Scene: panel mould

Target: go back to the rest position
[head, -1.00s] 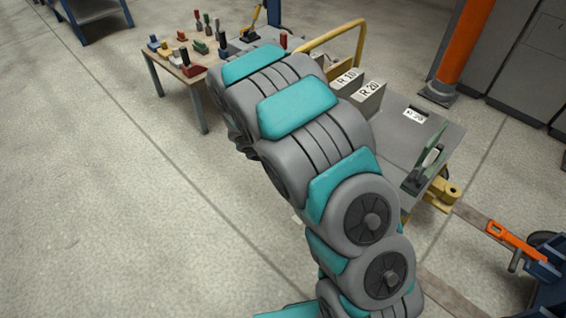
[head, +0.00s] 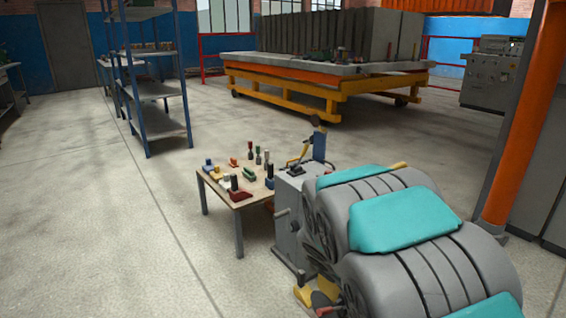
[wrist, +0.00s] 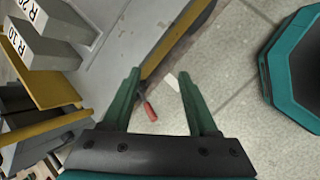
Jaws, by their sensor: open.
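My gripper (wrist: 158,100) shows in the wrist view with its two green fingers apart and nothing between them. It hangs over the concrete floor beside a grey cart top (wrist: 120,25). In the head view my grey and teal arm fills the lower right, and the gripper is hidden or out of the picture. A small red-handled tool (wrist: 149,111) shows beyond the fingers, near the left one; I cannot tell what it rests on.
Grey blocks marked R 10 (wrist: 36,44) and R 20 (wrist: 47,17) stand at the wrist view's left. In the head view, a small table (head: 243,202) holds several coloured tools. Blue shelves (head: 160,90), a yellow-framed platform (head: 300,88) and an orange column (head: 520,120) stand around. The left floor is clear.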

